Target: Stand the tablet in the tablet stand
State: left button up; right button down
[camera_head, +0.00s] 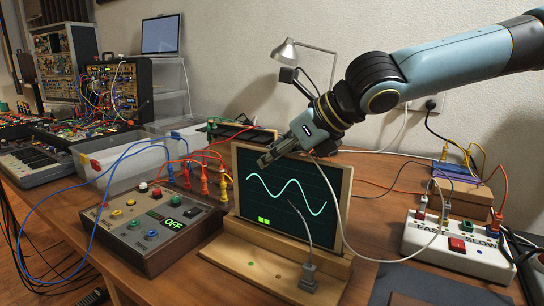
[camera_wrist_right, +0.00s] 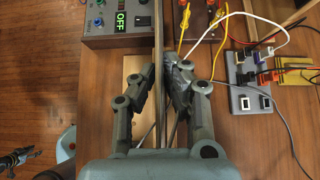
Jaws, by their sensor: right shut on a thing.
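The tablet (camera_head: 283,200), with a dark screen and a pale sine wave, stands nearly upright at the wooden stand (camera_head: 245,268). Its lower edge is behind the stand's front lip, so I cannot tell how deep it sits. My right gripper (camera_head: 266,159) is shut on the tablet's upper left edge. In the right wrist view the tablet shows edge-on as a thin strip (camera_wrist_right: 158,28) between the fingers of the right gripper (camera_wrist_right: 163,68). A dark jointed shape low at the left there looks like my left gripper (camera_wrist_right: 22,158); its jaws are too small to read.
A grey plug (camera_head: 308,277) with an upright cable is on the stand's base, before the screen. A control box (camera_head: 150,225) reading OFF stands left, a white switch box (camera_head: 457,245) right. Cables and a lamp (camera_head: 287,52) lie behind. A dark mat is at front right.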

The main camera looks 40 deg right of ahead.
aim_at(284, 196)
jog(key=shift+f+b, duration=1.35)
jog(key=shift+f, duration=0.5)
jog(key=c, duration=1.4)
grip_release()
jog(key=shift+o, duration=0.2)
